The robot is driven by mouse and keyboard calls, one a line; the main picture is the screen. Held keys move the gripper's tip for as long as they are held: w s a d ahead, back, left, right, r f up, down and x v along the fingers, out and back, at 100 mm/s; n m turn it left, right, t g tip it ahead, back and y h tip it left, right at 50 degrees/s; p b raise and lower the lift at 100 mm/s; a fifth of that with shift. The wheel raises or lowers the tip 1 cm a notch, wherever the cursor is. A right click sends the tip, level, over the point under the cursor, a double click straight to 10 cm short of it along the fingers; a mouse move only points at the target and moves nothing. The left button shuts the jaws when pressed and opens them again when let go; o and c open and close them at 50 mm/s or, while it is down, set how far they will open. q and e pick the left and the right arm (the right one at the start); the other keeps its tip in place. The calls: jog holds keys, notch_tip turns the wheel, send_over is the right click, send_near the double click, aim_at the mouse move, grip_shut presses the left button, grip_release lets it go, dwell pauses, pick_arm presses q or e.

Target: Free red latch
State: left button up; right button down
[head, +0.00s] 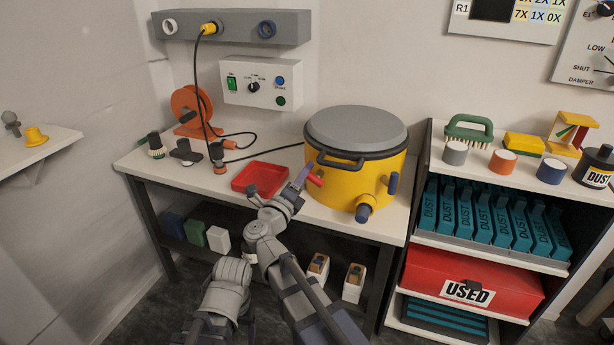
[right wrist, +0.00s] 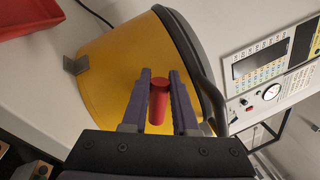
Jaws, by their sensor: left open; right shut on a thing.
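The red latch (head: 315,180) is a short red peg on the left front side of a yellow canister (head: 345,194) with a grey lid (head: 356,128). My right gripper (head: 302,178) is at the latch, with its purple fingers on either side of it. In the right wrist view the red latch (right wrist: 158,101) stands between the two fingers of my right gripper (right wrist: 160,92), shut on it, against the yellow wall (right wrist: 108,84). The latch's root is partly hidden. My left gripper does not show.
A red tray (head: 259,178) lies left of the canister on the white bench. An orange cable reel (head: 190,107) with a black cord stands behind it. A shelf (head: 421,215) stands close on the right.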

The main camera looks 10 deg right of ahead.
pick_arm(q)
notch_tip(320, 180, down, 2)
jog(key=shift+f+b, duration=0.15)
jog(key=shift+b, duration=0.75)
pick_arm(e)
jog(key=n, duration=0.2)
jog(key=f+n+t+y, duration=0.1)
jog(key=n, duration=0.3)
jog(key=shift+w+a+f+n+y, duration=0.1)
jog(key=shift+a+f+n+y, duration=0.1)
jog(key=shift+f+n+y, duration=0.15)
jog(key=shift+n, duration=0.25)
jog(key=c, duration=0.7)
grip_release()
pick_arm(q)
jog(key=shift+a, duration=0.15)
pick_arm(e)
jog(key=shift+f, duration=0.1)
